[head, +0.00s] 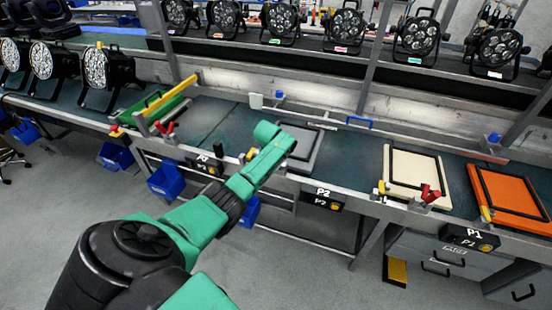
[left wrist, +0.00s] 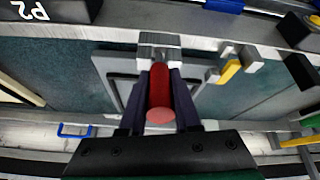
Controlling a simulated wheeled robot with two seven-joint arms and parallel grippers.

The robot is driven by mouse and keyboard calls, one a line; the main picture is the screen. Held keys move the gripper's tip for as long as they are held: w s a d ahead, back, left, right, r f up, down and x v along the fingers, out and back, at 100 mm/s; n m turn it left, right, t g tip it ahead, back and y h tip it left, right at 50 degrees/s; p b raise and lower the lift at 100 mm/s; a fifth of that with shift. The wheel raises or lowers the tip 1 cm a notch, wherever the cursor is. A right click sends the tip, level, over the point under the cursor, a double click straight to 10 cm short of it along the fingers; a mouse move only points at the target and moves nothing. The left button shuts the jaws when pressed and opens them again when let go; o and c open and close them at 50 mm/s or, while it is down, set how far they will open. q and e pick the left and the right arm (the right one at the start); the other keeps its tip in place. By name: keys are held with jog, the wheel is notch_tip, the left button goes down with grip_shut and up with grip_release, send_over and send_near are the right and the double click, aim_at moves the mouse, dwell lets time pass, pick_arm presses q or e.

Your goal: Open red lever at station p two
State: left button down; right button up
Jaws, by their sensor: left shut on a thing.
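The P2 sign (head: 322,195) is on the front rail of the bench, below a grey panel with a dark frame (head: 318,150). My left arm reaches over this station in the head view and hides its red lever and my fingertips. In the left wrist view the red lever (left wrist: 160,95) stands out from a metal bracket (left wrist: 158,42) at the edge of the grey panel (left wrist: 108,65). My left gripper (left wrist: 160,100) is shut on the lever, with a dark finger on each side. The lever's exact angle is hard to tell. My right gripper is not in view.
A yellow clamp (left wrist: 228,72) sits close beside the lever. Other red levers are at the P1 station (head: 430,195) and by the green fixture (head: 165,130). A cream panel (head: 415,172) and an orange panel (head: 508,200) lie to the right. Blue bins (head: 165,182) hang below the bench.

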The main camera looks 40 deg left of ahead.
pick_arm(q)
jog(key=c, duration=0.6)
grip_release()
jog(key=shift+w, duration=0.1)
jog(key=shift+r, duration=0.1)
jog(key=shift+r, duration=0.2)
jog(key=p+v, duration=0.1)
jog(key=v, duration=0.4)
jog(key=shift+s+r+p, duration=0.15)
jog(key=shift+s+p, duration=0.05)
jog(key=shift+p, duration=0.1)
jog(key=v, duration=0.8)
jog(key=shift+s+d+r+b, duration=0.1)
jog(key=shift+r+b, duration=0.15)
jog(key=shift+b, duration=0.05)
jog(key=shift+f, duration=0.1)
